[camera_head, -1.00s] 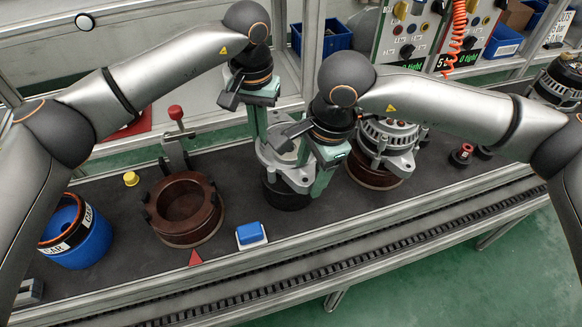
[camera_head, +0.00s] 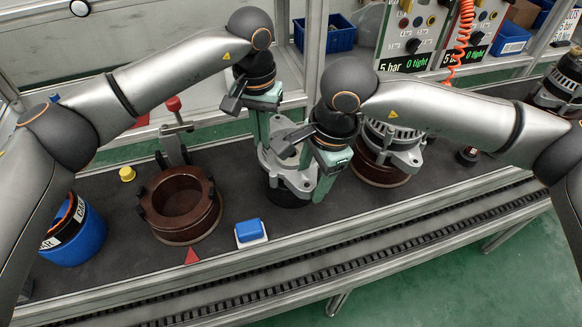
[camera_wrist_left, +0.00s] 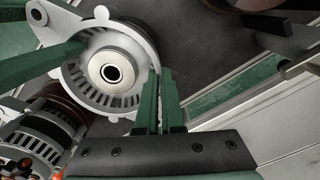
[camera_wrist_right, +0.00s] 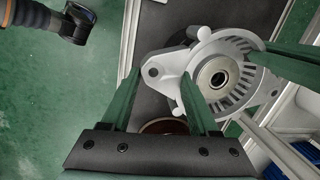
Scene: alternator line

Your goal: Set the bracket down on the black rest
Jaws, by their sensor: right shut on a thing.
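The bracket (camera_head: 279,170) is a light grey metal piece with a slotted face and lugs, above the black rest (camera_head: 284,196), which is mostly hidden beneath it. I cannot tell whether they touch. My left gripper (camera_head: 262,140) is at the bracket's left and far side; its fingers lie close together at the rim in the left wrist view (camera_wrist_left: 160,100), and their hold is unclear. My right gripper (camera_head: 315,175) is at the bracket's right side, shut on the bracket, with its fingers around a lug in the right wrist view (camera_wrist_right: 165,100).
A brown ring fixture (camera_head: 183,208) with a clamp stands left on the dark belt. A blue button box (camera_head: 250,231) is in front, a yellow cap (camera_head: 127,174) behind. An alternator (camera_head: 394,141) stands close to the right of my right gripper. A blue bin (camera_head: 80,236) is far left.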

